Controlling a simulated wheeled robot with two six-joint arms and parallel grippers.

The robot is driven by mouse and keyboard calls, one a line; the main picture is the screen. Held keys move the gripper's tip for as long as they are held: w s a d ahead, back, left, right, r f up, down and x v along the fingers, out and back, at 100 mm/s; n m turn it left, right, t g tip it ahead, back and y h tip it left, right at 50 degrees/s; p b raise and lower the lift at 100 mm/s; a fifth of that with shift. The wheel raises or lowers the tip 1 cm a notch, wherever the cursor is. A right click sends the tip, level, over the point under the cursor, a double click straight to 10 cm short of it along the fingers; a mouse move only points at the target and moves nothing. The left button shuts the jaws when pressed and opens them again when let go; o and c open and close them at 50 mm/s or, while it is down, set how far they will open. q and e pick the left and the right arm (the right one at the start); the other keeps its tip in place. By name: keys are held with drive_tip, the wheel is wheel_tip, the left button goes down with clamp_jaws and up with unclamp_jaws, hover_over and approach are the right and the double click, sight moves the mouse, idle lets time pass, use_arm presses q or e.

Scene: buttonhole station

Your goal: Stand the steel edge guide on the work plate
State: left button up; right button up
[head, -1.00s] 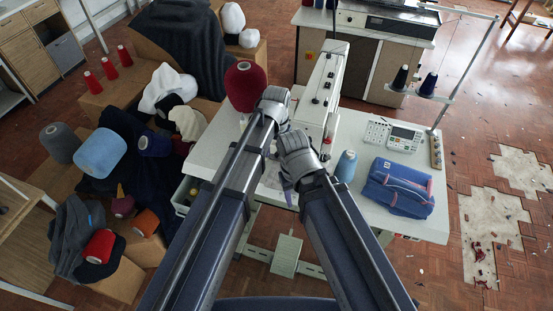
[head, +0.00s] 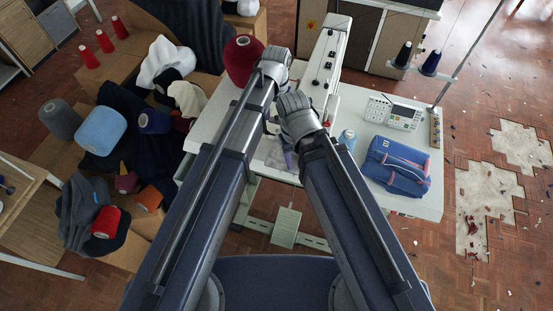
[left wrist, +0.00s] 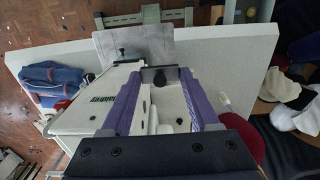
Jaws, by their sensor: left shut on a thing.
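The steel edge guide (left wrist: 160,76), a grey piece with a black knob, sits between the purple fingertips of my left gripper (left wrist: 160,92) in the left wrist view. The gripper is shut on it. The grey work plate (left wrist: 112,47) lies just beyond the fingertips; I cannot tell whether the guide touches it. In the head view the plate (head: 273,156) is partly covered by my arms. A purple finger of my left gripper (head: 288,158) shows over it, and the guide is hidden. My right wrist shows in the head view, but its fingers are hidden.
The white sewing machine (head: 322,65) stands behind the plate on the pale table (head: 427,205). A red yarn cone (head: 243,60) is at the left, a blue thread cone (head: 347,139) and a blue bag (head: 397,166) at the right. A control panel (head: 395,112) stands behind the bag.

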use_arm(q)
drive_tip(key=b, duration=1.8)
hover_over(276, 160)
wheel_tip(276, 160, down, 19)
drive_tip(key=shift+w+d+f, duration=0.1)
drive_tip(key=shift+f, duration=0.1)
wheel_tip(276, 160, down, 4)
drive_tip(key=b, duration=0.4)
drive_tip(key=shift+f, duration=0.15)
drive_tip(key=shift+f+b, duration=0.15)
drive_tip(key=shift+b, duration=0.15)
drive_tip(key=o, duration=1.4)
wheel_tip(276, 160, up, 13)
drive_tip(key=p, duration=1.2)
drive_tip(key=shift+f+p, duration=0.2)
drive_tip(key=shift+p, duration=0.1)
